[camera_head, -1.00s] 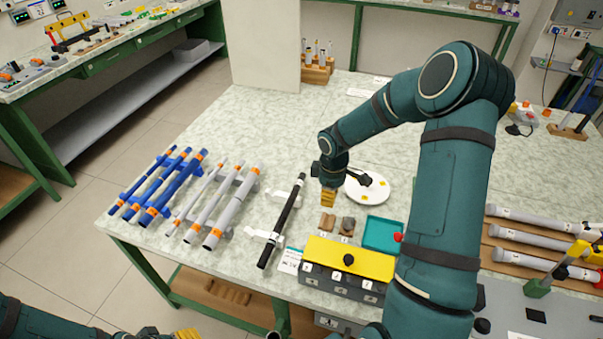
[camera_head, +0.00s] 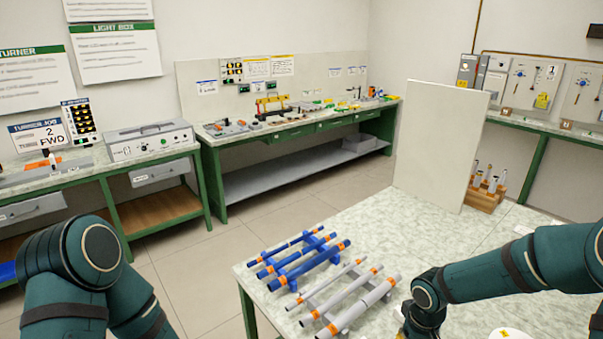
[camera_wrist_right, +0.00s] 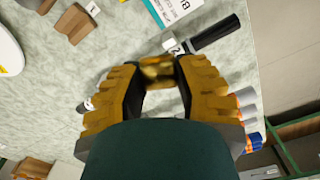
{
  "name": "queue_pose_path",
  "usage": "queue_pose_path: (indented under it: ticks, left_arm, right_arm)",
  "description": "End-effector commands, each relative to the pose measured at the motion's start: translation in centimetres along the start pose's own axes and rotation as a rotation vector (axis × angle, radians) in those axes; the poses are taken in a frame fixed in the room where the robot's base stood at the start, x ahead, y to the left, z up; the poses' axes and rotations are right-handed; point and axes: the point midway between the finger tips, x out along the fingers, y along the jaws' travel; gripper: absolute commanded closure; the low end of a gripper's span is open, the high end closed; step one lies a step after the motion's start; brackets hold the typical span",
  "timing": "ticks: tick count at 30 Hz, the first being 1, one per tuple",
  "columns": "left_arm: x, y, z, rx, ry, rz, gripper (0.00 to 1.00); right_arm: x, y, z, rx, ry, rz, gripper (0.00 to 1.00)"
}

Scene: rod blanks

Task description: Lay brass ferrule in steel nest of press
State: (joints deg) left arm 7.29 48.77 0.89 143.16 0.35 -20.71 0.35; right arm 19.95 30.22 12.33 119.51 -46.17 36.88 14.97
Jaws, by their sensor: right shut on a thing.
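My right gripper (camera_wrist_right: 157,75) is shut on a small shiny brass piece, the ferrule (camera_wrist_right: 157,69), held between its yellow fingertips above the marbled table. In the head view my right wrist is at the lower right, and its fingertips are cut off by the bottom edge. My left arm shows at the lower left of the head view, but its gripper is out of frame. I cannot make out the press or its steel nest in either view.
Blue rods (camera_head: 298,262) and grey rods (camera_head: 350,306) lie on racks near the table's left edge. A white panel (camera_head: 440,145) stands behind. A black rod (camera_wrist_right: 214,36), brown block (camera_wrist_right: 74,24) and white plate (camera_wrist_right: 8,52) lie near the gripper. Benches line the walls.

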Motion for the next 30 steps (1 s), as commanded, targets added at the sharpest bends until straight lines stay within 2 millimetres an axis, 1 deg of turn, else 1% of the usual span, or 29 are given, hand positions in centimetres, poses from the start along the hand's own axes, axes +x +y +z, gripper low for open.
queue_pose_path:
  ticks: [1, 6, 9, 12, 17, 27, 28, 29, 30]
  left_arm:
    - [0.0, 0.0, 0.0, 0.0, 0.0, 0.0, 0.44]
    - [0.0, 0.0, 0.0, 0.0, 0.0, 0.0, 0.44]
    - [0.0, 0.0, 0.0, 0.0, 0.0, 0.0, 0.44]
    - [0.0, 0.0, 0.0, 0.0, 0.0, 0.0, 0.44]
    - [0.0, 0.0, 0.0, 0.0, 0.0, 0.0, 0.44]
    - [0.0, 0.0, 0.0, 0.0, 0.0, 0.0, 0.44]
    - [0.0, 0.0, 0.0, 0.0, 0.0, 0.0, 0.51]
    - [0.0, 0.0, 0.0, 0.0, 0.0, 0.0, 0.54]
    - [0.0, 0.0, 0.0, 0.0, 0.0, 0.0, 0.54]
  right_arm:
    - [-0.1, -1.3, 0.0, 0.022, -0.001, 0.0, 0.87]
    - [-0.2, -4.6, 0.1, 0.132, 0.001, 0.002, 0.87]
    - [-0.3, -6.0, 0.2, 0.183, 0.001, 0.004, 0.87]
    - [-0.3, -7.1, 0.4, 0.221, 0.0, 0.004, 0.87]
    - [-0.3, -7.8, 0.6, 0.251, 0.001, 0.006, 0.87]
    - [-0.3, -7.9, 0.6, 0.257, 0.001, 0.005, 0.87]
    - [-0.3, -7.8, 0.6, 0.257, 0.002, 0.005, 0.87]
    - [-0.3, -7.8, 0.6, 0.257, 0.002, 0.005, 0.87]
    - [-0.3, -7.8, 0.6, 0.257, 0.002, 0.006, 0.87]
